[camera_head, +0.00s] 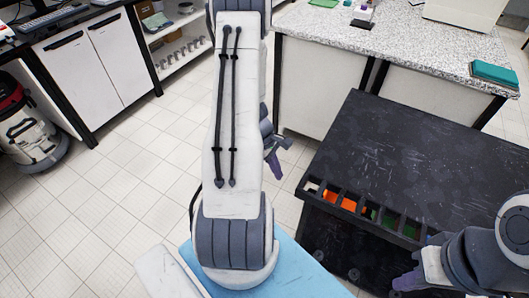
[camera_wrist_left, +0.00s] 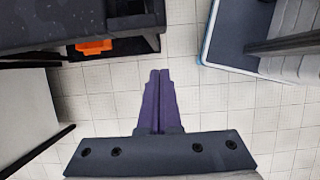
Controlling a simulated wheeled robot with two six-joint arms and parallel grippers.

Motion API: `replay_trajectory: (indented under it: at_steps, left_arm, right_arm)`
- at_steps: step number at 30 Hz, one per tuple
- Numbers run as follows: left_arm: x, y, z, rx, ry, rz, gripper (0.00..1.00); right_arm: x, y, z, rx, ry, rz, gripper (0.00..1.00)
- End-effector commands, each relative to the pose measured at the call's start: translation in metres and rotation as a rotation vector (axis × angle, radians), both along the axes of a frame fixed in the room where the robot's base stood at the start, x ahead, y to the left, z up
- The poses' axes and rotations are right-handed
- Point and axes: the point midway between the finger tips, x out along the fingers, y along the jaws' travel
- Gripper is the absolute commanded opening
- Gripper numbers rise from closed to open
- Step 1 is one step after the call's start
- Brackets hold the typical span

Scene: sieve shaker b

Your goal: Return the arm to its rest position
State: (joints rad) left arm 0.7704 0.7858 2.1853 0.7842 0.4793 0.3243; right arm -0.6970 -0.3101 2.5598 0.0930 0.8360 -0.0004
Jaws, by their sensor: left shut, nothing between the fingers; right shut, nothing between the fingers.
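My left arm crosses the middle of the head view, and its forearm hides part of the floor behind it. My left gripper (camera_head: 274,164) shows beside the arm, above the floor and left of the black table. In the left wrist view its purple fingers (camera_wrist_left: 160,98) are together with nothing between them, over pale floor tiles. My right gripper (camera_head: 410,284) is at the bottom right of the head view, by the front edge of the black table. It is shut with nothing seen in it, and its fingertips are partly cut off by the frame.
The black table (camera_head: 420,150) has a slotted rack (camera_head: 372,222) with orange and green pieces along its edge. An orange piece also shows in the left wrist view (camera_wrist_left: 94,47). A speckled counter (camera_head: 400,45) stands behind. Open tiled floor (camera_head: 110,200) lies left; a vacuum cleaner (camera_head: 30,135) stands far left.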

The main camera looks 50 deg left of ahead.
Motion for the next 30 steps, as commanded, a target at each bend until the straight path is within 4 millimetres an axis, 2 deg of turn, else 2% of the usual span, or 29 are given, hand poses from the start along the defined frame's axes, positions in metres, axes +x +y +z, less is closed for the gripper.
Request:
replay_trajectory:
  at_steps: [1,3,9,21,23,26,29,30]
  left_arm:
    - [-0.001,0.006,0.013,0.004,-0.003,0.003,0.00]
    - [-0.003,0.012,0.025,0.004,-0.003,0.007,0.00]
    - [-0.006,0.021,0.049,0.003,-0.002,0.005,0.00]
    - [-0.005,0.019,0.057,0.005,-0.002,-0.016,0.00]
    - [0.000,0.010,0.062,0.012,-0.011,-0.066,0.00]
    - [0.014,-0.021,0.082,0.037,-0.041,-0.241,0.00]
    - [0.025,-0.070,0.109,0.070,-0.088,-0.513,0.00]
    - [0.026,-0.092,0.121,0.084,-0.110,-0.634,0.00]
  right_arm:
    - [0.000,0.000,0.004,0.000,0.000,0.000,0.00]
    - [0.000,0.000,0.005,-0.001,0.001,0.000,0.00]
    - [0.000,0.000,0.007,-0.001,0.001,0.000,0.00]
    - [0.000,0.000,0.008,0.000,0.000,0.000,0.00]
    - [0.000,0.000,0.008,0.000,0.000,0.000,0.00]
    - [0.000,0.000,0.008,0.000,0.000,0.000,0.00]
    - [0.000,0.000,0.008,0.000,0.000,0.000,0.00]
    - [0.000,0.000,0.008,0.000,0.000,0.000,0.00]
